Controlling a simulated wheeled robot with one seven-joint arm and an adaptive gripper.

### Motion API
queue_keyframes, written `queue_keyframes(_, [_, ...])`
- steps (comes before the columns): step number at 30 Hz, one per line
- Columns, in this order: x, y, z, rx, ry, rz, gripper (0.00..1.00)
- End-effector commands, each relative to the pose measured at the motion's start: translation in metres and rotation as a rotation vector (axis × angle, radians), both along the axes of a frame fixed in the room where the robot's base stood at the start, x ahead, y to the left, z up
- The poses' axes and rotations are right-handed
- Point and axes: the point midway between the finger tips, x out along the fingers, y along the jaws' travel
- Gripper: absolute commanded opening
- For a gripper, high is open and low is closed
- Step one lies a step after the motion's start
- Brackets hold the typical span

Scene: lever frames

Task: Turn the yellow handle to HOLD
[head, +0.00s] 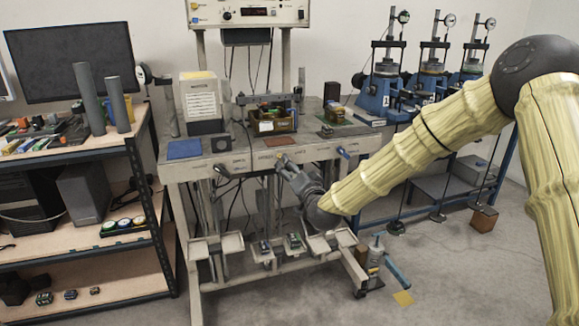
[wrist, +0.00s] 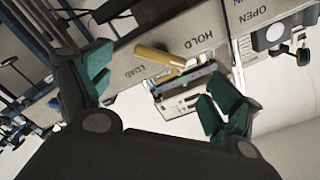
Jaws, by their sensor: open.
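The yellow handle (wrist: 158,56) sits on the grey front panel of the bench in the wrist view, close to the printed words LOAD (wrist: 134,71) and HOLD (wrist: 206,40). It lies slanted across the panel's edge; I cannot tell which word it points to. My gripper (wrist: 160,92) is open, with one green-padded finger to the left of the handle and one to the lower right. Nothing is between the pads, and neither visibly touches the handle. In the head view my gripper (head: 288,170) is at the bench's front panel, partly covering the handle's area.
A blue handle (head: 342,152) is to the right on the same panel, and a dark knob (head: 221,144) to the left. The word OPEN (wrist: 249,17) is beyond HOLD. Small trays (head: 232,241) and hanging rods are below. A shelf (head: 70,150) stands left.

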Motion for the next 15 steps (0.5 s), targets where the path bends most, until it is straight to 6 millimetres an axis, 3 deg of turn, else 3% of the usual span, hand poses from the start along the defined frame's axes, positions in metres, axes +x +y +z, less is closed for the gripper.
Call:
queue_keyframes(6, [-0.033,-0.011,0.000,-0.001,0.001,0.000,0.91])
queue_keyframes(15, [-0.050,-0.017,-0.001,-0.001,0.001,0.000,0.91])
